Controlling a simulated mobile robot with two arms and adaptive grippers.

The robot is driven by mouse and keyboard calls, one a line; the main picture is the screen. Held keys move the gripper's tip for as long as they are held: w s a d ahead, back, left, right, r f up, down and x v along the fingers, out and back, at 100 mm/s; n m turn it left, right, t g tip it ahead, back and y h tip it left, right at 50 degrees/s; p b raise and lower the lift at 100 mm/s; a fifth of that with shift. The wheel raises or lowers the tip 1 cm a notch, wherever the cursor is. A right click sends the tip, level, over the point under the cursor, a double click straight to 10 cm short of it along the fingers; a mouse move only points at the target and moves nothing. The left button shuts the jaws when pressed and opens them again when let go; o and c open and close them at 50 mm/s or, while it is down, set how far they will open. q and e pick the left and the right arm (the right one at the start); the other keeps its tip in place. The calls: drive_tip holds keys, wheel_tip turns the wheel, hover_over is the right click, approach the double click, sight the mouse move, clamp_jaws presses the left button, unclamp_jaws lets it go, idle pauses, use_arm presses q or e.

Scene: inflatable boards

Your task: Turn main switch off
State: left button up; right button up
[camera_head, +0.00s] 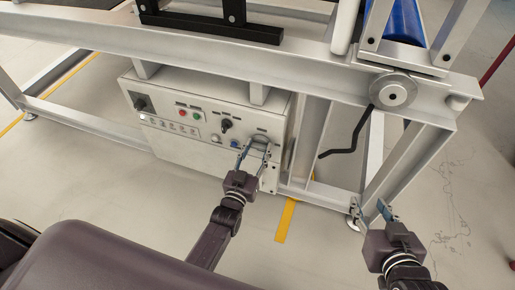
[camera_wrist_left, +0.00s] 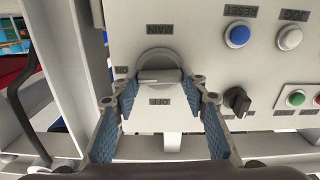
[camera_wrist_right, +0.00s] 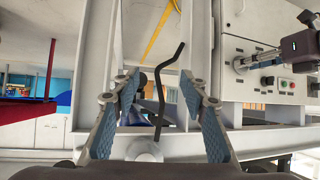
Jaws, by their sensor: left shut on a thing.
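The main switch (camera_wrist_left: 160,66) is a round grey knob with a raised bar handle on the light grey control box (camera_head: 165,100). In the left wrist view its lettering appears upside down, with MAIN above the knob and OFF below. The bar lies roughly level in that view. My left gripper (camera_head: 258,147) is at the box's right end, its blue-padded fingers (camera_wrist_left: 165,88) closed on both sides of the knob's handle. In the head view the gripper covers the knob. My right gripper (camera_head: 387,208) is open and empty, to the right of the box near a frame leg.
Blue (camera_wrist_left: 238,35) and white (camera_wrist_left: 290,38) buttons, a black selector knob (camera_wrist_left: 237,101) and a green button (camera_wrist_left: 296,97) share the panel. Grey frame beams (camera_head: 310,75) run above the box. A bent black crank handle (camera_head: 349,137) hangs near my right gripper.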

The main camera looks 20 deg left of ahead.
use_arm(q)
drive_tip(key=n+p, duration=0.1)
drive_tip(key=n, duration=0.4)
drive_tip(key=shift+a+n, duration=0.1)
drive_tip(key=shift+n, duration=0.2)
drive_tip(key=shift+f+n+p, duration=0.1)
drive_tip(key=shift+n+p, duration=0.2)
drive_tip(key=shift+n, duration=0.6)
use_arm(e)
drive_tip(key=s+d+f+g+h, duration=0.1)
drive_tip(key=s+d+f+g, duration=0.25)
drive_tip(key=s+f, duration=0.35)
use_arm(q)
drive_tip(key=shift+n, duration=0.9)
drive_tip(key=shift+a+f+n, duration=0.1)
drive_tip(key=shift+n, duration=0.8)
drive_tip(key=shift+f+n+b, duration=0.1)
drive_tip(key=shift+n+b, duration=0.8)
drive_tip(key=shift+n, duration=2.4)
use_arm(e)
drive_tip(key=w+a+r+t+y, duration=0.1)
drive_tip(key=w+a+r+t, duration=0.2)
drive_tip(key=w+r, duration=0.4)
drive_tip(key=shift+a+t, duration=0.25)
drive_tip(key=shift+t, duration=0.1)
drive_tip(key=shift+r, duration=0.1)
use_arm(q)
drive_tip(key=o, duration=1.2)
drive_tip(key=shift+c, duration=0.2)
